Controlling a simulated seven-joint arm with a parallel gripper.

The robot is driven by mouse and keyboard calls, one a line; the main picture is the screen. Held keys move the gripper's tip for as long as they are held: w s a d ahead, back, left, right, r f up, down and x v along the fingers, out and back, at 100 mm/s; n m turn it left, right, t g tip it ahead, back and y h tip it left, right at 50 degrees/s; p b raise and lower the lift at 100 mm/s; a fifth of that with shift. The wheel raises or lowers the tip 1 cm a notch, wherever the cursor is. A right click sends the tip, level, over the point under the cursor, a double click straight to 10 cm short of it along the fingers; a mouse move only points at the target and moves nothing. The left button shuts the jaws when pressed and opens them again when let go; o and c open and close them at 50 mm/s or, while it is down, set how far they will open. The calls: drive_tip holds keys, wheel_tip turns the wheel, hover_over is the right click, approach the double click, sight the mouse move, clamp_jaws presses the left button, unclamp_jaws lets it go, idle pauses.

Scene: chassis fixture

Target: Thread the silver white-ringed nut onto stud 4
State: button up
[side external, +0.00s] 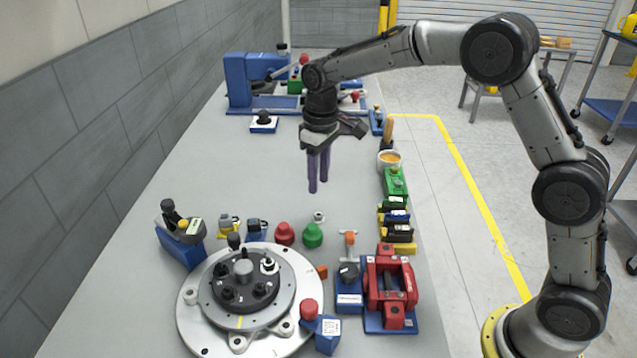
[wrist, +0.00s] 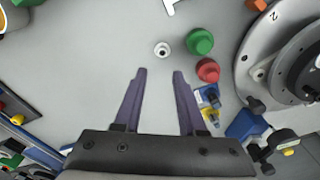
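A small silver nut with a white ring (side external: 319,216) lies on the grey bench, just behind the green knob. It also shows in the wrist view (wrist: 162,49), just beyond my fingertips. My gripper (side external: 318,186) points down above the bench with its purple fingers apart and empty; the gap shows in the wrist view (wrist: 160,72). The round chassis fixture (side external: 200,312) stands at the front, with a dark hub (side external: 243,282) carrying several studs. A silver-white piece (side external: 269,265) sits on the hub's right side. I cannot tell which stud is stud 4.
Green (side external: 313,236) and red (side external: 285,233) knobs stand close to the nut. A red clamp on a blue base (side external: 390,290) and a row of small blocks (side external: 397,222) line the right edge. The bench middle is clear.

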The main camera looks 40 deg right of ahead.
sight(318, 214)
wheel_tip(318, 214, down, 3)
drive_tip(key=shift+s+a+r, duration=0.15)
drive_tip(key=shift+r, duration=0.05)
drive_tip(key=shift+f, duration=3.2)
drive_tip(key=shift+c, duration=0.3)
clamp_jaws()
drive_tip(key=shift+r, duration=0.1)
drive_tip(key=shift+r, duration=1.1)
